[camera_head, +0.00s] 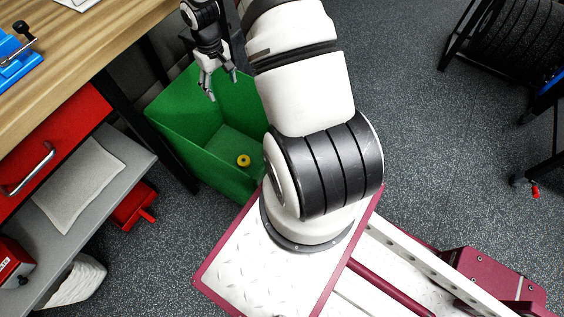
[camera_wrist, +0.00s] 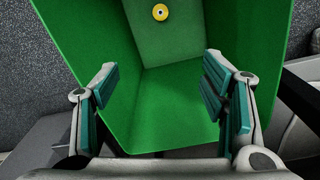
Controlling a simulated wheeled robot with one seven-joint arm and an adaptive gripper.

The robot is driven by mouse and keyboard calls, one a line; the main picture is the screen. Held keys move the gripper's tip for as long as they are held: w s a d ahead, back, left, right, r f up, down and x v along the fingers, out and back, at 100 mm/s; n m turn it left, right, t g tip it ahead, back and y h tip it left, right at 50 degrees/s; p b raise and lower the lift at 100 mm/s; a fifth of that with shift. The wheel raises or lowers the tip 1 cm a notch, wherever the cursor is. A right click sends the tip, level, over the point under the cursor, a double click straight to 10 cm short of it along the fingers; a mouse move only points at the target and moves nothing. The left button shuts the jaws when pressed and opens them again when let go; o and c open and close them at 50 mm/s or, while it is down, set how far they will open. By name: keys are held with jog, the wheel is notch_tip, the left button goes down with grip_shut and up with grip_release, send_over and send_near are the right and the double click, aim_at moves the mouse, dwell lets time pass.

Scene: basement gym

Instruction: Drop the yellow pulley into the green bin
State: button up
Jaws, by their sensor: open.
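The yellow pulley (camera_head: 243,160) lies inside the green bin (camera_head: 184,114), on its floor. In the wrist view the pulley (camera_wrist: 160,12) shows at the top, on the floor of the bin (camera_wrist: 75,35), with a dark hole at its middle. My gripper (camera_head: 219,84) is above the bin, over its opening, apart from the pulley. In the wrist view my gripper (camera_wrist: 160,92) is open, its two teal-padded fingers spread wide with nothing between them. Part of the bin is hidden behind my arm in the head view.
A wooden workbench (camera_head: 95,50) with a blue vise (camera_head: 14,62) stands at the left. Below it are a red drawer (camera_head: 50,140) and a grey shelf (camera_head: 122,158) with a folded cloth. A black rack (camera_head: 500,45) is at the upper right. Speckled floor (camera_head: 410,130) is clear between.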

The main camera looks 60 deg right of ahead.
notch_tip(320, 180, up, 10)
dwell(0.4)
dwell(0.3)
